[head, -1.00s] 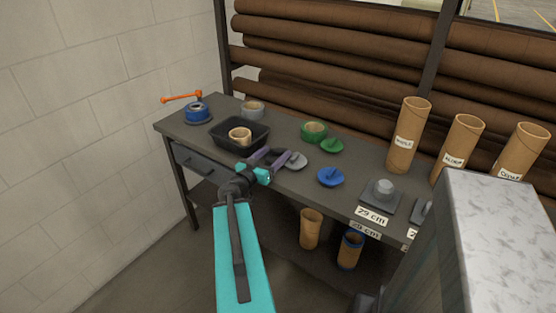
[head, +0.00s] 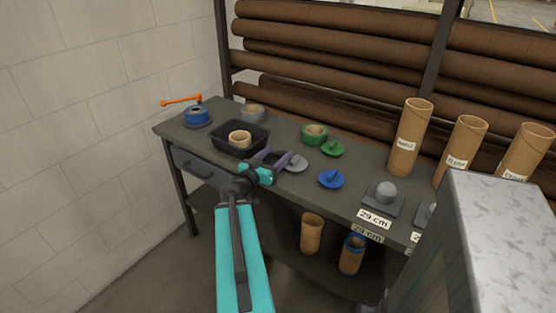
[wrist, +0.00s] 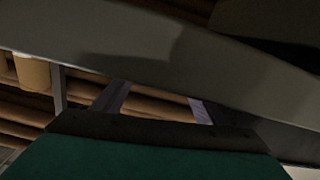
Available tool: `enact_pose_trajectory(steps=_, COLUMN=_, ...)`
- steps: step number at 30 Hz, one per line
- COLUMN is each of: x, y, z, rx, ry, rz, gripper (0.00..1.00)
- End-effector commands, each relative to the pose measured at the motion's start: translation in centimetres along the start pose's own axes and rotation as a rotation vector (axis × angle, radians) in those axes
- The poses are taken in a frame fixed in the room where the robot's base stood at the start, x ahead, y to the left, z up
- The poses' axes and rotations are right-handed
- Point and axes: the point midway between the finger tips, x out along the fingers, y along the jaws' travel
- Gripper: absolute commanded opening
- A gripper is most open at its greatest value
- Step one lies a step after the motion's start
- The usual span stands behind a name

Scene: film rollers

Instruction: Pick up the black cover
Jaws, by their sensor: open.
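My gripper (head: 278,154) is open, with two purple fingers apart, over the front part of the workbench between the black tray and the grey cover. A dark shape (head: 273,156) shows between the fingers in the head view; it may be the black cover, but my gripper partly hides it and I cannot tell. I see no other black cover clearly. In the wrist view my gripper (wrist: 160,98) shows both fingers spread against a dark grey slab, with no cover recognisable between them.
The workbench (head: 190,140) holds a black tray (head: 258,133) with a cardboard ring (head: 240,140), a grey cover (head: 297,164), a blue cover (head: 331,179), a green cover (head: 333,148) and a green roll (head: 314,135). Tall cardboard tubes (head: 408,140) stand to the right.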

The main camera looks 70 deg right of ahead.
Motion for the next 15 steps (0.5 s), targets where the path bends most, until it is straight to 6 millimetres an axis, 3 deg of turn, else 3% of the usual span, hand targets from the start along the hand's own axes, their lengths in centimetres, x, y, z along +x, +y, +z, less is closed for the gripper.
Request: enact_pose_trajectory(steps=15, x=4.0, y=-0.2, z=-0.3, rx=0.0, ry=-0.001, rz=0.0, gripper=0.66)
